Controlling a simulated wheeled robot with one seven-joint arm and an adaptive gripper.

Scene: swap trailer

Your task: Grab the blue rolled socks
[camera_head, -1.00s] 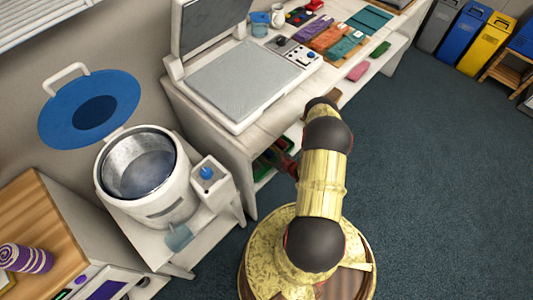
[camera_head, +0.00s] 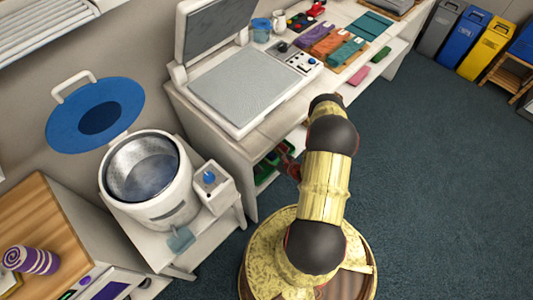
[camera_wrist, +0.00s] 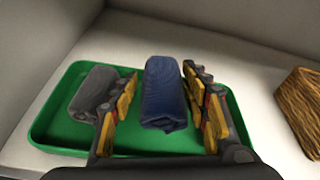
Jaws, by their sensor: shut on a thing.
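The blue rolled socks (camera_wrist: 164,95) lie between the two fingers of my gripper (camera_wrist: 160,88) in the wrist view, and the gripper is shut on them. They are over a green tray (camera_wrist: 60,118), near its middle. A grey roll (camera_wrist: 100,90) is in the tray to the left, partly behind my left finger. In the head view the green tray (camera_head: 272,160) shows only in part on the shelf under the counter. My arm hides much of that spot, and the blue socks cannot be made out there.
A woven basket (camera_wrist: 302,105) stands right of the tray. Walls of the shelf space rise behind and to the left. Above is the white counter (camera_head: 225,122) with a heat press (camera_head: 245,85). A white drum (camera_head: 165,205) stands to the left.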

